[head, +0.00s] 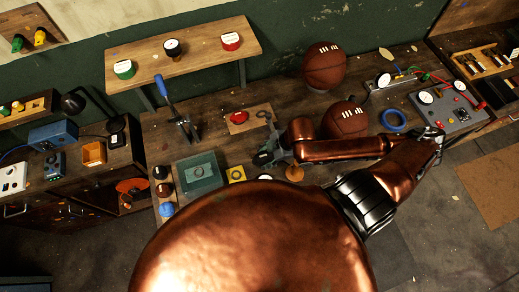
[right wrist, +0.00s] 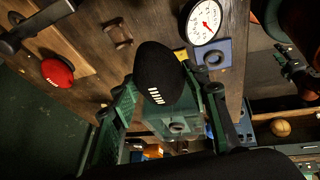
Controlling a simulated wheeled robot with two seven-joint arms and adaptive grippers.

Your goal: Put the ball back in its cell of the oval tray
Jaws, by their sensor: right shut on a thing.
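A black ball (right wrist: 160,78) with white stitch marks sits between the fingers of my right gripper (right wrist: 168,98) in the right wrist view. In the head view my right gripper (head: 268,145) is over the middle of the workbench, and I cannot make out the ball there. It is shut on the ball. A red ball-like thing (head: 239,117) rests on a wooden board to its upper left; it also shows in the right wrist view (right wrist: 57,72). I cannot clearly make out the oval tray or its cells. My left gripper is not in view.
Two basketballs (head: 325,65) (head: 345,120) lie at the back and beyond my right forearm. A teal box (head: 199,173) stands left of the gripper, near several rounded knob-like things (head: 165,189). A blue ring (head: 393,120) and a grey control panel (head: 445,107) are on the right.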

